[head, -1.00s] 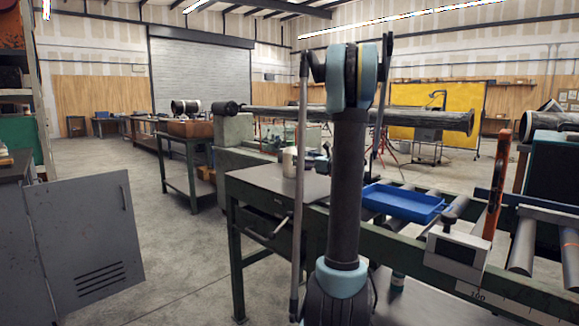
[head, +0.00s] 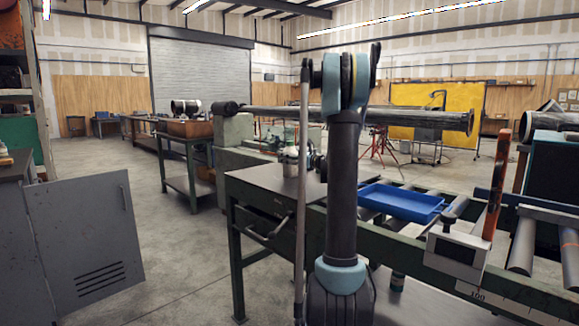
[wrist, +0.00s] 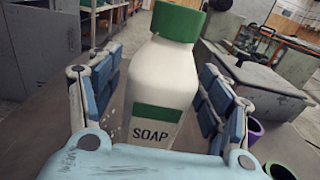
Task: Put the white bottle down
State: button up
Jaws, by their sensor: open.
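The white bottle (wrist: 165,85) has a green cap, a green label band and the word SOAP. In the wrist view it stands between the spread blue-padded fingers of my gripper (wrist: 155,100), which is open. A gap shows beside the bottle on the right; its base is hidden by my gripper. In the head view, the bottle (head: 290,160) is small and partly covered by my gripper, at the far edge of the grey metal table (head: 262,182). It looks upright there.
A blue tray (head: 400,202) lies on the roller conveyor to the right. In the wrist view, a purple cup (wrist: 253,131) and a green-rimmed cup (wrist: 278,171) are at the lower right. The near part of the grey tabletop is clear.

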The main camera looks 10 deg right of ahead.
jog(key=c, duration=1.6)
jog(key=shift+r, duration=5.05)
